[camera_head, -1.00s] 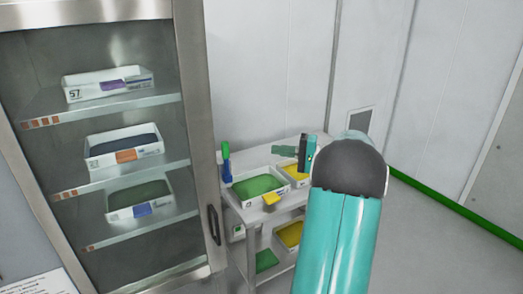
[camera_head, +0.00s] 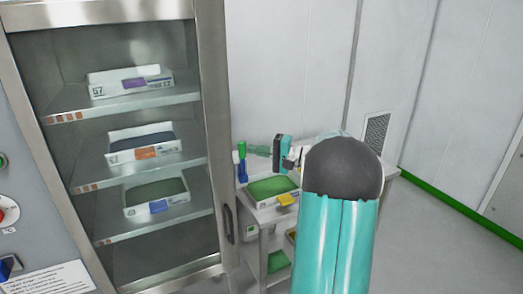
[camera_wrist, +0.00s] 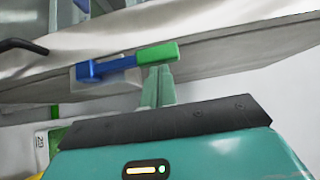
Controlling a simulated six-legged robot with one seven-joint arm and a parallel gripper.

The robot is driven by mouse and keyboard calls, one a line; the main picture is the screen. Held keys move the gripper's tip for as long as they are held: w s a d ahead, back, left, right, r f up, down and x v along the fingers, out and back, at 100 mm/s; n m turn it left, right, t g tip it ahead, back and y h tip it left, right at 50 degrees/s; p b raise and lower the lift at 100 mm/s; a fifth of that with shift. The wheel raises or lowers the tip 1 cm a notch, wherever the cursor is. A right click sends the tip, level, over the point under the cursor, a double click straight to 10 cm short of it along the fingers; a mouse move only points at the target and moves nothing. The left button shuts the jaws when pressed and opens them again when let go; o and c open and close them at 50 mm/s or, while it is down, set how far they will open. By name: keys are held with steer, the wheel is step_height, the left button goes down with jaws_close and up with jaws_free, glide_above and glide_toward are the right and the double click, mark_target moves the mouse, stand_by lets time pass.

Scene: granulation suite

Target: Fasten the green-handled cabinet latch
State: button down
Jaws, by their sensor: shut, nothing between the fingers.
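The latch has a green handle (camera_head: 241,148) and a blue body (camera_head: 242,172), at the right edge of the cabinet in the head view. In the wrist view the green handle (camera_wrist: 157,53) lies in line with the blue part (camera_wrist: 105,68), against a grey plate on the pale cabinet edge. My gripper (camera_head: 253,149) is shut and empty, pointing left at the handle in the head view. In the wrist view its green fingertips (camera_wrist: 160,70) are just below the handle. I cannot tell whether they touch it.
The glass-fronted cabinet (camera_head: 211,130) holds several labelled bins on shelves and has a black door handle (camera_head: 229,224). A cart with a green-filled tray (camera_head: 270,190) stands right of it, below my gripper. Open floor (camera_head: 420,250) lies to the right.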

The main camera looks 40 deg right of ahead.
steer(key=shift+a, duration=0.1)
steer(key=a+n+g+h, duration=0.1)
steer(key=a, duration=0.1)
steer(key=w+a+n+g+h, duration=0.1)
steer(key=a+n, duration=0.1)
steer(key=a, duration=0.1)
steer(key=w+a+n+g+h, duration=0.1)
steer(key=a+g+h, duration=0.1)
steer(key=shift+w+a+r+n, duration=0.1)
steer(key=shift+a+n, duration=0.05)
steer(key=shift+n, duration=0.15)
steer(key=a+f+n+h, duration=0.1)
steer(key=w+a+f+n+g+h, duration=0.1)
steer(key=a+h, duration=0.1)
steer(key=a+f+g+h, duration=0.1)
steer(key=shift+w+a+f+n+h, duration=0.2)
steer(key=shift+a+n+h, duration=0.1)
steer(key=shift+a+n, duration=0.1)
steer(key=shift+w+a+f+n+g+h, duration=0.1)
steer(key=shift+a+f+n+g+h, duration=0.25)
steer(key=shift+f, duration=0.3)
steer(key=shift+w+a+f, duration=0.1)
steer(key=shift+a+f, duration=0.15)
steer(key=shift+f, duration=0.3)
steer(key=shift+w+a+f, duration=0.1)
steer(key=shift+a+f, duration=0.1)
steer(key=shift+f, duration=0.3)
steer(key=shift+s+a+f, duration=0.1)
steer(key=shift+f, duration=0.15)
